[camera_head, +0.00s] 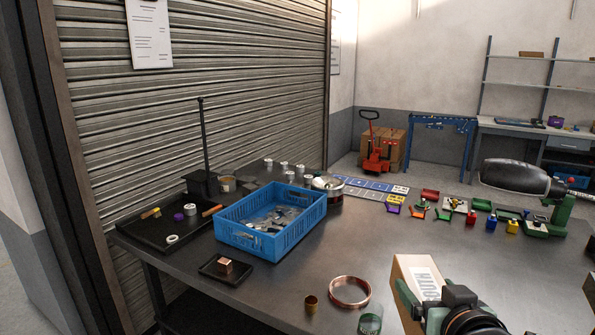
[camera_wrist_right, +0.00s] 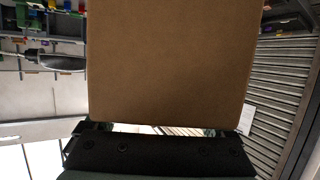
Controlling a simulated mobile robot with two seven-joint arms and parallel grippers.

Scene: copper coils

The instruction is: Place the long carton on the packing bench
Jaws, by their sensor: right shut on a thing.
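The long carton (camera_head: 404,268) is light brown with a white printed label, at the lower right of the head view. My right gripper (camera_head: 425,308) is shut on it and holds it at the near edge of the dark table. In the right wrist view the carton (camera_wrist_right: 170,60) fills the middle, its plain brown face rising from the gripper (camera_wrist_right: 165,130). Its far end is out of that view. A workbench (camera_head: 530,130) with shelves stands at the back right; I cannot tell whether it is the packing bench. My left gripper is not in view.
A red pallet truck (camera_head: 376,160) stands behind.

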